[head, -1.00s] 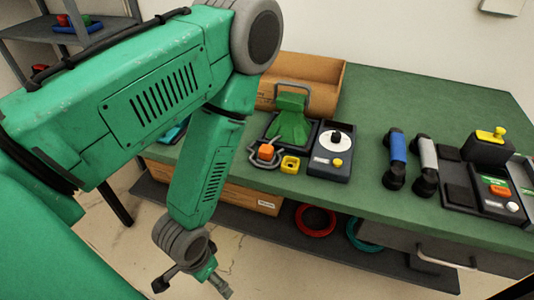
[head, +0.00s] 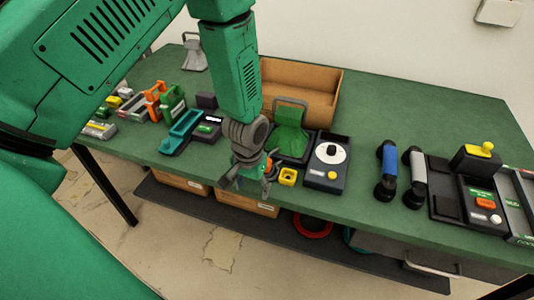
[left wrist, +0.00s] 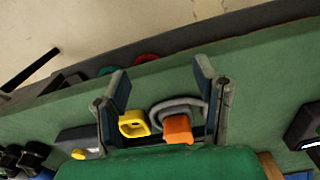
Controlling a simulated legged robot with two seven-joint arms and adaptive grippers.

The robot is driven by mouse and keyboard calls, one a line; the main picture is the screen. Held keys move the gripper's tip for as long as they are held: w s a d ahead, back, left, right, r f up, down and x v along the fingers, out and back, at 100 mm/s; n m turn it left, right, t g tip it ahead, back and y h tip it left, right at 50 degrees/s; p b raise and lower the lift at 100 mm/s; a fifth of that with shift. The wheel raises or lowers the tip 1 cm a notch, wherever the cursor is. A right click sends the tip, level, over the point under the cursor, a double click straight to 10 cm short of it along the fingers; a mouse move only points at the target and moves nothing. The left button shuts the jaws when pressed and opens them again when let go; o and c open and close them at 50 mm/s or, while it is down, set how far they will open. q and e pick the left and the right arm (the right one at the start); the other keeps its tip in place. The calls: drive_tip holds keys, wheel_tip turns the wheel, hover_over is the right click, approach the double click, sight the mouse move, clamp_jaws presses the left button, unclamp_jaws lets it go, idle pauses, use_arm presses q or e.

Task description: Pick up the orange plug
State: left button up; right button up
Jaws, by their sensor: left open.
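The orange plug (left wrist: 178,129) shows in the left wrist view with a grey cable loop (left wrist: 180,103) beside it, near the front edge of the green table. In the head view only a bit of the plug (head: 269,165) shows behind my gripper. My left gripper (head: 250,183) is over the front edge of the table, close to the plug. In the left wrist view its fingers (left wrist: 162,90) are spread, with the plug and a yellow square socket (left wrist: 134,123) both seen between them. The gripper holds nothing. My right gripper is not in view.
A yellow socket (head: 288,177) and a dial phone (head: 328,163) sit right of the gripper. A green device (head: 290,132) and a cardboard box (head: 302,87) lie behind. Blue and grey handsets (head: 390,170) stand further right. Teal and orange items are left.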

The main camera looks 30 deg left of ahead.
use_arm(q)
drive_tip(key=w+a+r+n+p, duration=0.1)
drive_tip(key=w+r, duration=0.4)
drive_tip(key=r, duration=0.2)
drive_tip(key=w+a+r+p, duration=0.1)
drive_tip(key=w+r, duration=0.3)
drive_tip(key=r, duration=0.3)
wheel_tip(320, 180, down, 9)
drive_tip(key=shift+w+r+p, duration=0.1)
drive_tip(key=shift+r+p, duration=0.1)
drive_tip(key=shift+p, duration=0.1)
drive_tip(key=shift+f+p, duration=0.45)
drive_tip(key=shift+f, duration=2.35)
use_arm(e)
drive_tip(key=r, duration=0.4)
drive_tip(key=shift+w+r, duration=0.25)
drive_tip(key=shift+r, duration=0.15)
use_arm(q)
drive_tip(key=c, duration=1.2)
